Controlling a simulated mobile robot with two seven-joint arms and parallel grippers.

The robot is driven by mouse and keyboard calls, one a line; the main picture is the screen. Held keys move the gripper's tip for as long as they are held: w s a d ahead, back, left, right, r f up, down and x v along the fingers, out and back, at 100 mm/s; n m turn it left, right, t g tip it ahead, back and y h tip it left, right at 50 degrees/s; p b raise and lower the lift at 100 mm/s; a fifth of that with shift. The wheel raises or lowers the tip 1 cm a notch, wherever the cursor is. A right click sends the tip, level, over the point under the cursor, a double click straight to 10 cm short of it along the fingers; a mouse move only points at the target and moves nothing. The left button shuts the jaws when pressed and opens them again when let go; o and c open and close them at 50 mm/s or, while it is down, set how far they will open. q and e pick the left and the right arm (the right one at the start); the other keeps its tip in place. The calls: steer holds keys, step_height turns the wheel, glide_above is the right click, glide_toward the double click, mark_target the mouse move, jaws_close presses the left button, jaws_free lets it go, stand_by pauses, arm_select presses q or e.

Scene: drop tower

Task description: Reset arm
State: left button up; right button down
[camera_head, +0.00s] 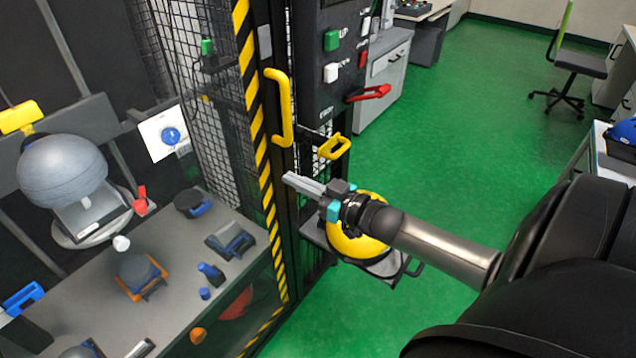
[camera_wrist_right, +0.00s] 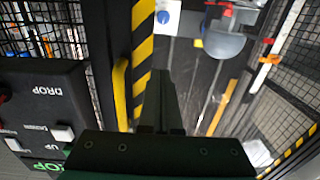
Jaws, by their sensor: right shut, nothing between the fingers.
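My right gripper (camera_head: 305,185) is shut and empty in the head view, its grey fingers side by side and pointing left toward the striped tower frame. It also shows in the right wrist view (camera_wrist_right: 160,95), with its fingers together. Its tips look close to the yellow door handle (camera_head: 279,105), just below it in the head view; I cannot tell the exact gap. The right arm (camera_head: 440,248) reaches in from the right. My left gripper is not in view.
A control panel (camera_head: 333,65) with buttons and a red lever (camera_head: 368,93) stands beyond the gripper. A yellow latch (camera_head: 334,147) is near it. Green floor (camera_head: 480,120) is open to the right.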

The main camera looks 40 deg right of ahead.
steer(key=shift+v, duration=2.65)
steer(key=s+d+f+m+g+h, duration=0.1)
steer(key=s+f+g+h, duration=0.4)
steer(key=f, duration=0.9)
steer(key=s+f+m+g, duration=0.2)
steer(key=s+f, duration=0.4)
steer(key=f, duration=0.7)
steer(key=s+a+f+g, duration=0.3)
steer(key=s+a+f, duration=0.2)
steer(key=s, duration=0.3)
steer(key=s+a+f+n+g, duration=0.1)
steer(key=s+a+f+g, duration=0.2)
steer(key=s, duration=0.6)
steer(key=s+a+f+n+g, duration=0.1)
steer(key=s+a+f+g, duration=0.2)
steer(key=s+a+f, duration=0.4)
step_height(320, 180, down, 2)
steer(key=shift+s+a+f+p, duration=0.1)
steer(key=shift+s+a+p, duration=0.2)
steer(key=shift+s, duration=0.45)
steer(key=shift+d, duration=0.1)
